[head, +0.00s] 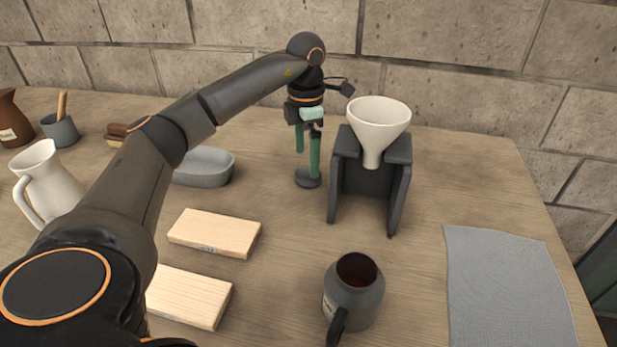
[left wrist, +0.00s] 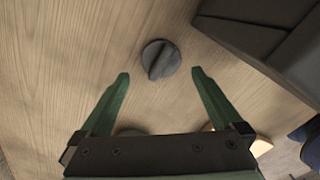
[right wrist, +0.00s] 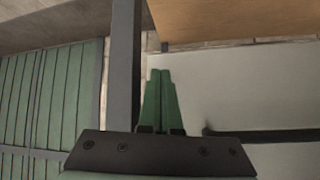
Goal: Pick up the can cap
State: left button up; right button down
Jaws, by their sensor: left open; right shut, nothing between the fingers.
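The can cap (head: 308,179) is a small dark grey disc lying on the wooden table, left of the dark funnel stand. In the left wrist view the can cap (left wrist: 161,60) shows a raised ridge across its top. It lies ahead of the fingertips, roughly centred between them. My left gripper (head: 308,170) is above the table, pointing down over the can cap, with its green fingers apart and empty. It also shows open in the left wrist view (left wrist: 160,75). My right gripper (right wrist: 161,72) shows only in the right wrist view, its green fingers together with nothing between them.
A dark stand (head: 372,181) holding a cream funnel (head: 379,125) stands close right of the left gripper. A grey dish (head: 204,167) is to its left. Wooden blocks (head: 214,232), a dark mug (head: 353,295) and a grey cloth (head: 508,290) lie nearer. A white jug (head: 48,180) stands far left.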

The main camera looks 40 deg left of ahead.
aim_at(307, 170)
pick_arm(q)
notch_tip(307, 170, down, 4)
jog(key=shift+d+f, duration=0.1)
jog(key=shift+f, duration=0.1)
jog(key=shift+c, duration=0.2)
jog(key=c, duration=1.2)
